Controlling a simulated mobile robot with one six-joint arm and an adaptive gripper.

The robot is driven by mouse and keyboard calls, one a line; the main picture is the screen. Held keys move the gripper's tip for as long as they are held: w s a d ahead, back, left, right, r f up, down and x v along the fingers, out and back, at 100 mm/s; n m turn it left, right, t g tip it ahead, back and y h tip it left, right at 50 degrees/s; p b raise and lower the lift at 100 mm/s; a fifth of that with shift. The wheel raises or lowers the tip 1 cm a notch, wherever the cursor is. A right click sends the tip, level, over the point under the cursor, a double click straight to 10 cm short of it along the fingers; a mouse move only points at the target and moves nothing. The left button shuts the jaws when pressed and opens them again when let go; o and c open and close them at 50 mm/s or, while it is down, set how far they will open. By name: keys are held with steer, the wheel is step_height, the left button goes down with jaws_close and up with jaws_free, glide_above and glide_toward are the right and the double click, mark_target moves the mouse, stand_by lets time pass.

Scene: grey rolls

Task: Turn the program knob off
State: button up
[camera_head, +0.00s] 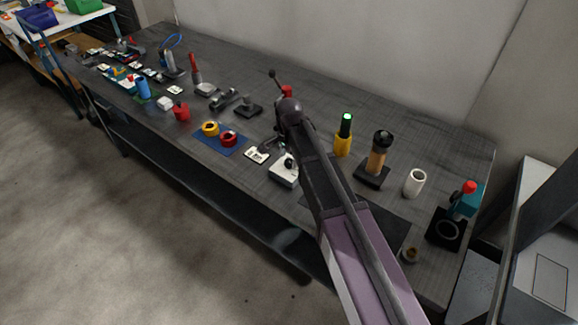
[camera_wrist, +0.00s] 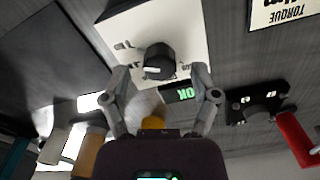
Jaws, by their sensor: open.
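In the wrist view, a black program knob (camera_wrist: 159,60) with a white mark sits on a white panel (camera_wrist: 185,25) with small printed labels. A small dark display (camera_wrist: 180,93) beside it shows green letters, upside down, that look like "ON". My gripper (camera_wrist: 164,84) is open, its two fingers spread to either side of the knob; I cannot tell if they touch it. In the head view, the white box (camera_head: 281,177) with its dark knob (camera_head: 289,162) stands near the bench's front edge, close beside my arm.
In the wrist view, a "TORQUE" card (camera_wrist: 284,12) lies at upper right and a black bracket (camera_wrist: 257,104) at right. In the head view, a yellow holder with a green-lit cylinder (camera_head: 343,143), a tan-handled tool (camera_head: 378,158) and a white cup (camera_head: 414,183) stand right of my arm.

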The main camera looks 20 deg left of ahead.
steer(key=shift+f+b, duration=0.65)
steer(key=shift+f, duration=0.25)
jaws_close()
